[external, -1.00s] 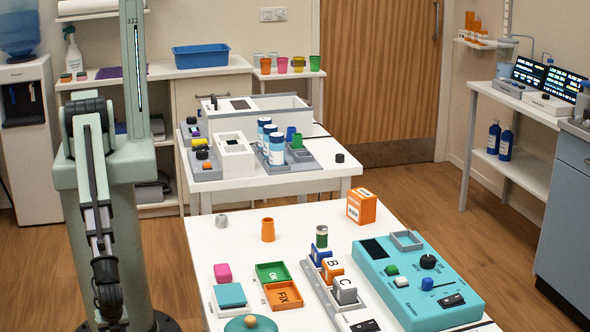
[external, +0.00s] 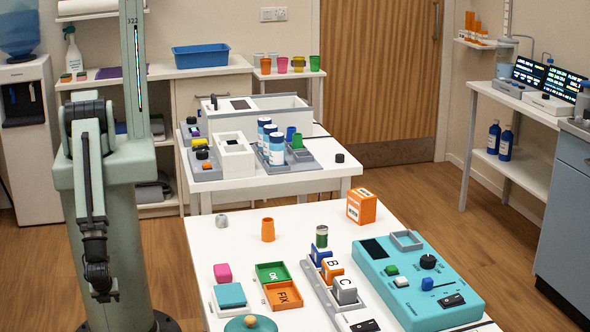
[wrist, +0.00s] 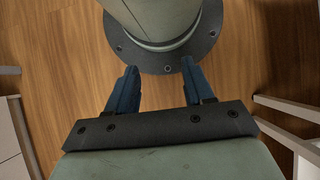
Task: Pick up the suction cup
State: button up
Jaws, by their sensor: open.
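I cannot tell for sure which thing is the suction cup. A round teal disc with a wooden knob (external: 249,323) lies at the front edge of the white table, partly cut off by the frame. A small grey rounded piece (external: 221,220) stands at the table's back left corner. My gripper (external: 99,292) hangs low at the left, beside my base and well apart from the table; its fingers are unclear there. In the wrist view, my gripper (wrist: 159,66) has its two blue fingers apart with nothing between them, over the floor and my base.
On the table are a pink block (external: 222,272), a teal square (external: 230,295), green (external: 272,265) and orange (external: 270,299) trays, an orange cup (external: 268,230), lettered blocks (external: 333,270), an orange box (external: 361,207) and a turquoise panel (external: 455,290). The table's back middle is fairly clear.

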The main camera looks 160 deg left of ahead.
jog(key=shift+o, duration=0.3)
jog(key=shift+o, duration=0.9)
